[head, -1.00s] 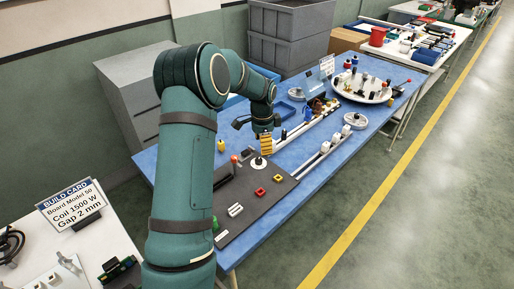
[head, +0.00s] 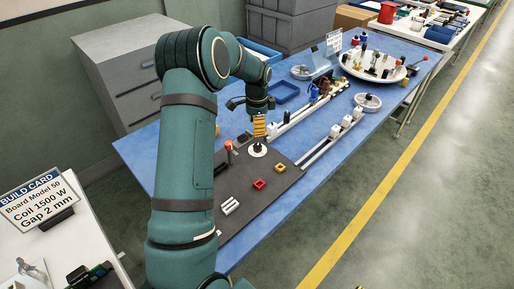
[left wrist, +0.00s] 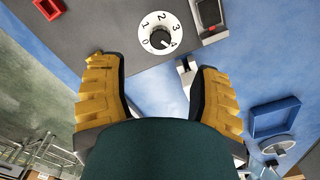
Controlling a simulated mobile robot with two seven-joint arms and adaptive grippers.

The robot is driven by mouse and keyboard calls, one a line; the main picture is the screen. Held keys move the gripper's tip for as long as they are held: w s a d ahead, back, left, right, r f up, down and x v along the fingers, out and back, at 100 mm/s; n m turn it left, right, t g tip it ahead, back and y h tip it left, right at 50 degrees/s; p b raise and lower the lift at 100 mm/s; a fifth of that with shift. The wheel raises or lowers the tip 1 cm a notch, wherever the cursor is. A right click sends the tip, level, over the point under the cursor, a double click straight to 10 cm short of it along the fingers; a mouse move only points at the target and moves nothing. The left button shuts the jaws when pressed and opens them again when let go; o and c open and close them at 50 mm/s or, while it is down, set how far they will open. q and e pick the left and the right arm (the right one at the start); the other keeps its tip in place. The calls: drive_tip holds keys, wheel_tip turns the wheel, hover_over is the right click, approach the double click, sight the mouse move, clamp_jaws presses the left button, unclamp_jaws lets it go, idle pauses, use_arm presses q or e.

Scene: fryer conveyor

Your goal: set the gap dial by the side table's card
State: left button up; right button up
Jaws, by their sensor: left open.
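The build card (head: 40,203) on the white side table at lower left reads Board Model 50, Coil 1500 W, Gap 2 mm. The gap dial (head: 258,150) is a white disc with a black knob on the dark panel. In the left wrist view the dial (left wrist: 159,34) shows numbers 0 to 4, and its knob mark seems to point near 4. My left gripper (head: 259,128), with yellow fingers, hangs just above the dial. My right gripper is not in view.
An orange-red-topped lever (head: 229,147) stands left of the dial. Red (head: 258,184) and yellow (head: 280,168) square pieces and white bars (head: 230,207) are in front. White rails (head: 330,140) run behind. A blue tray (head: 284,92) lies further back.

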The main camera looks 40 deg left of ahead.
sight(257, 146)
use_arm(q)
wheel_tip(257, 146, down, 10)
drive_tip(key=shift+r+b, duration=0.1)
drive_tip(key=shift+b, duration=0.65)
clamp_jaws()
